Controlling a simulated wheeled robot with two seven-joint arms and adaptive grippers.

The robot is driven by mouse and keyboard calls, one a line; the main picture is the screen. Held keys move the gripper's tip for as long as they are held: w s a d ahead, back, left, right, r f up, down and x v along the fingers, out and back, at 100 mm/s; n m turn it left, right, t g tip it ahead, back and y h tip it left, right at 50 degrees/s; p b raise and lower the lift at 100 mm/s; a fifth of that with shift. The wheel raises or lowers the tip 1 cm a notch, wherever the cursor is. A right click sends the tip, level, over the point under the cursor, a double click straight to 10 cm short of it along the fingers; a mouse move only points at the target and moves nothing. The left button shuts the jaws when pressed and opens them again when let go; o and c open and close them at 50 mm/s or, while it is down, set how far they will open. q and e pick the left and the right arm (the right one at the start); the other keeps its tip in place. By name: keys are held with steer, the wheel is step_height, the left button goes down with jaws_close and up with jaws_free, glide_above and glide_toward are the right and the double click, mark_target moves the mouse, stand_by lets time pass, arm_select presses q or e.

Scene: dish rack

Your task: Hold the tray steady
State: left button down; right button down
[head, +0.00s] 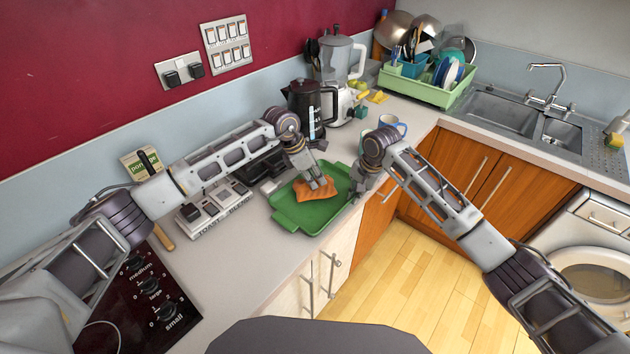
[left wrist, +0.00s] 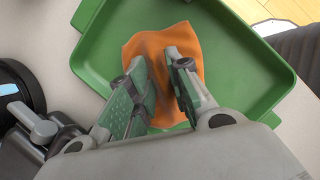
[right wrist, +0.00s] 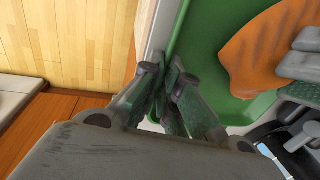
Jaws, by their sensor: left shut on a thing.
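The green tray (head: 300,218) lies on the counter, with an orange cloth (head: 314,195) crumpled on its floor. My left gripper (head: 320,184) is over the tray, pointing down. In the left wrist view its fingers (left wrist: 158,65) are pressed into the cloth (left wrist: 140,45) and shut on a fold of it. The exact pinch is partly hidden by the fingers. My right gripper (head: 354,192) is at the tray's right edge. In the right wrist view its fingers (right wrist: 165,72) are shut on the tray's side wall (right wrist: 178,28).
A black kettle (head: 308,106) and a blender (head: 341,62) stand behind the tray. A toaster-like appliance (head: 215,205) is to its left. A green dish rack (head: 430,90) and blue mugs (head: 385,121) are farther right. The counter's front edge is close to the tray.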

arm_select(q)
steer(key=shift+r, duration=1.75)
steer(key=shift+r, duration=1.5)
arm_select(e)
steer(key=c, duration=1.6)
jaws_free()
steer(key=shift+o, duration=0.2)
step_height(320, 180, up, 12)
steer(key=s+d, duration=0.1)
steer(key=shift+s+d+f, duration=0.15)
steer(key=shift+s+d, duration=0.05)
steer(key=shift+d, duration=0.2)
